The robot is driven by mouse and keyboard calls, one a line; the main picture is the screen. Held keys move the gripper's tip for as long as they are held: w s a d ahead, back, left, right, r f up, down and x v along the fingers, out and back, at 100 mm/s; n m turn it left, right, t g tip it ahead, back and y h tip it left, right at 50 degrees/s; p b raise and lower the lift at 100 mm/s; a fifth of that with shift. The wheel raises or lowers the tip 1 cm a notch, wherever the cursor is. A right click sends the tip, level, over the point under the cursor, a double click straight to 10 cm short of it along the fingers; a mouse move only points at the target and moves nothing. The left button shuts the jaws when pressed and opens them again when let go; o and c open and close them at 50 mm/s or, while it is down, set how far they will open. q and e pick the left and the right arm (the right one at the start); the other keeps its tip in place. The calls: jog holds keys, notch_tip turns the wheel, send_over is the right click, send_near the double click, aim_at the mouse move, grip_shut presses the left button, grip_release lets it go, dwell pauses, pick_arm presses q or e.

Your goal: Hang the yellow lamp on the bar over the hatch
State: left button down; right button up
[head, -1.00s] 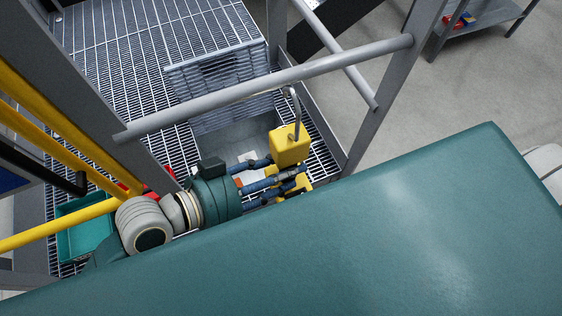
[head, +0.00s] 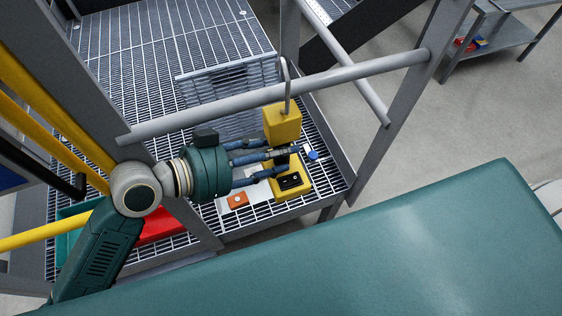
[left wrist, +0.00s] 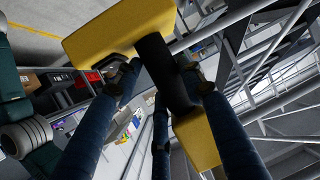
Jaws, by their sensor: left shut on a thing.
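The yellow lamp (head: 282,124) has a yellow block at each end, a black middle grip and a thin grey hook on top. My left gripper (head: 282,157) is shut around the black grip, which shows in the left wrist view (left wrist: 160,62). The grey bar (head: 200,116) runs across the head view. The lamp's hook crosses the bar's line and its bend shows above it; I cannot tell if it is over the bar or touching it. The lamp's lower block (head: 300,172) is below the fingers. A raised slatted grating (head: 225,92) lies behind the bar. My right gripper is out of view.
Grey posts (head: 405,90) and yellow rails (head: 50,113) flank the arm. A shelf (head: 495,50) stands at the upper right.

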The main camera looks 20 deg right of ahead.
aim_at(275, 162)
pick_arm(q)
jog(key=shift+w+r, duration=0.1)
jog(key=shift+w, duration=0.3)
jog(key=shift+s+f+b, duration=0.1)
jog(key=shift+f+b, duration=1.5)
jog(key=shift+f, duration=0.3)
jog(key=c, duration=1)
grip_release()
jog(key=shift+f, duration=0.15)
jog(key=shift+a, duration=0.1)
